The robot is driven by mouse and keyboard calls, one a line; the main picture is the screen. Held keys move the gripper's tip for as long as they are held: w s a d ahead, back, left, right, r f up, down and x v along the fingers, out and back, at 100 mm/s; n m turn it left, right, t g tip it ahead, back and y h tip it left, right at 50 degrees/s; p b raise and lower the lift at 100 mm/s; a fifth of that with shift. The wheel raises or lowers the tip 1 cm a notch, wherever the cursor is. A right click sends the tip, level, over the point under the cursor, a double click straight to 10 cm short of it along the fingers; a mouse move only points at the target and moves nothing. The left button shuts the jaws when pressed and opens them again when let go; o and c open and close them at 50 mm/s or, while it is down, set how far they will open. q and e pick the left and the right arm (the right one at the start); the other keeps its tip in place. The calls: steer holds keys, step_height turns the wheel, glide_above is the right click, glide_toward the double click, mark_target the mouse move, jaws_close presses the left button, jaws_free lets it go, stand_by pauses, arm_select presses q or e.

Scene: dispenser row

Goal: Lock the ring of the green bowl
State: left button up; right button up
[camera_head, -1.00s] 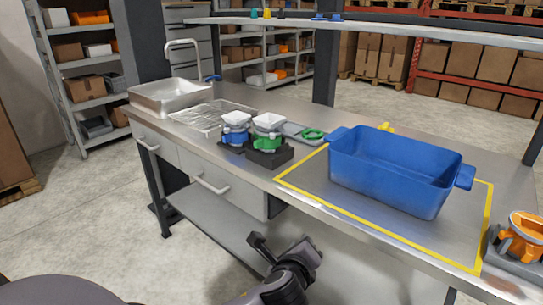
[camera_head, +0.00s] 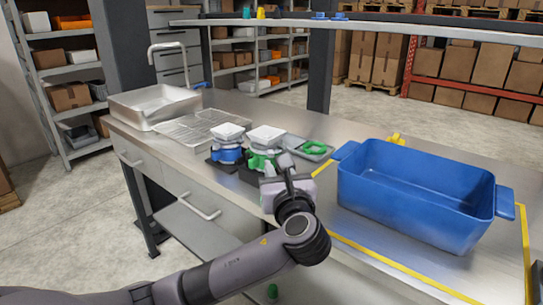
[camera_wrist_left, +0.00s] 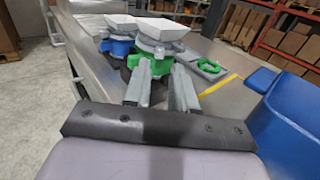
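The green bowl unit has a white square top (camera_head: 266,136) above a green ring (camera_head: 258,160) with lugs, on a dark base at the table's front edge. In the left wrist view the green ring (camera_wrist_left: 150,57) is straight ahead, partly hidden by my fingers. My left gripper (camera_head: 278,166) is just in front of it, seen from behind in the head view. In the left wrist view my two fingers (camera_wrist_left: 161,68) are apart, with green showing between and beside them. I cannot tell whether they touch the ring. My right gripper is not in view.
A similar blue unit (camera_head: 228,150) stands close on the left. A grey tray with a loose green ring-shaped part (camera_head: 315,146) lies behind right. A large blue bin (camera_head: 415,200) takes up the right side. A wire rack (camera_head: 190,130) and metal basin are at the left.

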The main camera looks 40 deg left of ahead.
mark_target(271, 155)
arm_select(q)
steer(key=shift+x, duration=2.8)
